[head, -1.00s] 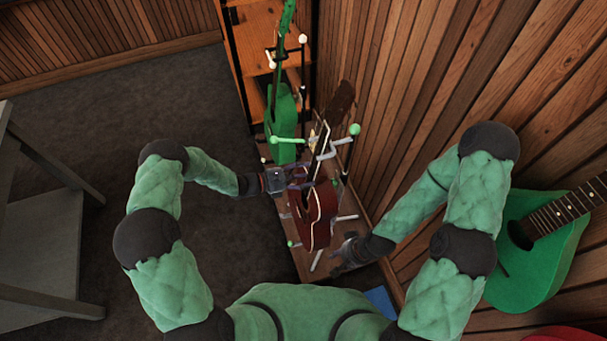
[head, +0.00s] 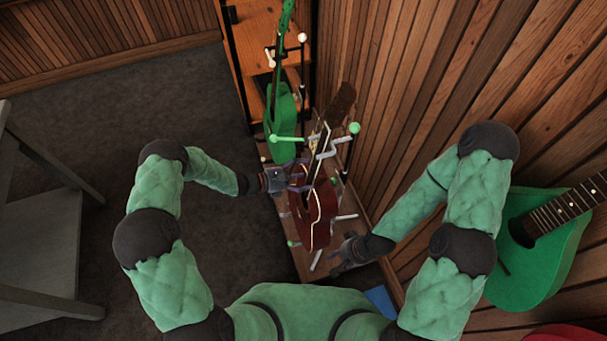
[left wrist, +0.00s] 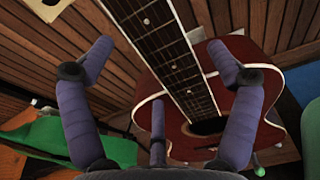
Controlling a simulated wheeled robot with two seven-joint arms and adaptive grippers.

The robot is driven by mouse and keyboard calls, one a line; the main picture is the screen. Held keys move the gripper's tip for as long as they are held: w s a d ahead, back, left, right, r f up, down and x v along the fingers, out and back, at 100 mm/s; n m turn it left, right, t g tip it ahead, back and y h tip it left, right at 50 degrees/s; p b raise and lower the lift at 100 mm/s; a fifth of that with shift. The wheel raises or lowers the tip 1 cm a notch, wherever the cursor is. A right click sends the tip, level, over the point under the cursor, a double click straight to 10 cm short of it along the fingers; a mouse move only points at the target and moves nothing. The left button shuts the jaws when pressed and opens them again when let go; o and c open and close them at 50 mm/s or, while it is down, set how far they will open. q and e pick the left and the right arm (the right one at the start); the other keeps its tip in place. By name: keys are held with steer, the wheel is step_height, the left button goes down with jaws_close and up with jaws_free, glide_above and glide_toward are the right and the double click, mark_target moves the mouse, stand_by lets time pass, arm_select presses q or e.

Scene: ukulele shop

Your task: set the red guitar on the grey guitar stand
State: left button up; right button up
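The red guitar (head: 318,222) stands upright on the grey guitar stand (head: 331,148), its neck leaning back between the stand's upper arms. Its lower body is at the stand's feet; exact contact there is hidden. In the left wrist view the red guitar (left wrist: 155,88) shows its neck and sound hole beyond my fingers. My left gripper (head: 295,180) is at the guitar's left side. Its purple fingers (left wrist: 165,95) are spread wide and hold nothing. My right gripper (head: 346,252) is low at the right of the guitar body, apart from it, with fingers spread and empty.
A green guitar (head: 283,120) stands behind on a wooden shelf (head: 258,40). The plank wall (head: 400,90) is close on the right. Another green guitar (head: 545,250) is at the far right. A grey table (head: 45,230) stands left; the dark floor between is clear.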

arm_select(q)
steer(key=shift+s+f, duration=0.1)
steer(key=shift+f, duration=0.1)
steer(key=v, duration=1.2)
steer(key=shift+r, duration=0.15)
steer(key=s+d+f+m+g+y, duration=0.1)
steer(key=s+f+m+g+y, duration=0.1)
steer(key=s+m, duration=0.4)
steer(key=s+d+f+m+g+y+p, duration=0.1)
steer(key=s+d+f+m+g+y, duration=0.1)
steer(key=s+m+y, duration=0.3)
steer(key=s+d+f+m+g+y+p, duration=0.1)
steer(key=s+d+f+m+y, duration=0.1)
steer(key=s+m, duration=0.7)
steer(key=shift+s+f+g+y, duration=0.4)
steer(key=shift+s+f+y, duration=0.3)
steer(key=shift+y, duration=0.1)
